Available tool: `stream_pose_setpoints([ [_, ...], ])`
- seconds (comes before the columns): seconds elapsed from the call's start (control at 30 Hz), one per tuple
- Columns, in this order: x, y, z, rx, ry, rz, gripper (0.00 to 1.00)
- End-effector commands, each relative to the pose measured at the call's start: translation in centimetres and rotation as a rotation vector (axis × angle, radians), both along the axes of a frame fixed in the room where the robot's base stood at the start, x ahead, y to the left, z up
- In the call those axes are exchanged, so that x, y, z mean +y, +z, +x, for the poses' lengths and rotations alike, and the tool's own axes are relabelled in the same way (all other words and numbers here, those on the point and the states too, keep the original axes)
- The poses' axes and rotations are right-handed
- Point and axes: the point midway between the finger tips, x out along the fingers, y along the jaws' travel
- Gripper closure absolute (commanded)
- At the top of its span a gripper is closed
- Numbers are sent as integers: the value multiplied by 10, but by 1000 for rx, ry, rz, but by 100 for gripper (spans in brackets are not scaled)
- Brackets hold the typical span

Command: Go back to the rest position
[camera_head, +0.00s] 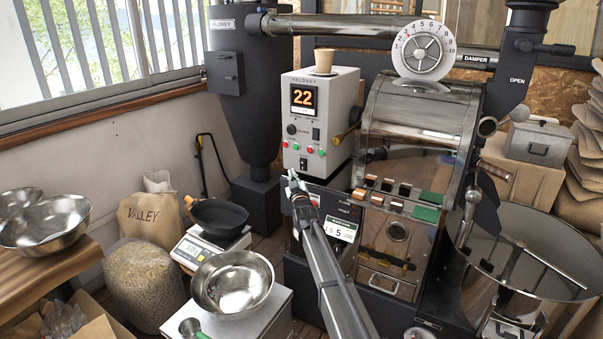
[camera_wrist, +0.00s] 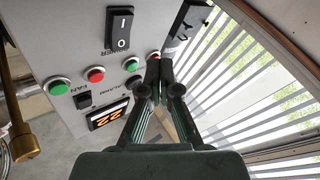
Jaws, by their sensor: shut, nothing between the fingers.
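My gripper (camera_head: 293,183) is at the end of my arm, which reaches up from the bottom middle of the head view. It is in front of the lower part of the white control box (camera_head: 316,121), close to the black rocker switch (camera_head: 303,163). In the wrist view, the fingertips of my gripper (camera_wrist: 159,68) are together with nothing held. There the rocker switch (camera_wrist: 119,28) is above and left of the fingertips. Whether the fingers touch the panel cannot be told.
The roaster drum (camera_head: 412,135) is right of the box, with the round cooling tray (camera_head: 535,255) further right. A steel bowl (camera_head: 232,281), a black pan (camera_head: 218,216) on a scale and a sack of beans (camera_head: 143,283) are to the left. A paper cup (camera_head: 324,61) stands on the box.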

Motion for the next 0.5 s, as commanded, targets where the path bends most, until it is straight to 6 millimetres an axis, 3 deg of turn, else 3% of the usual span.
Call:
stream_pose_setpoints([
  [0.17,5,1,-12,-1,0,0,100],
  [0.5,6,2,-13,0,0,1,100],
])
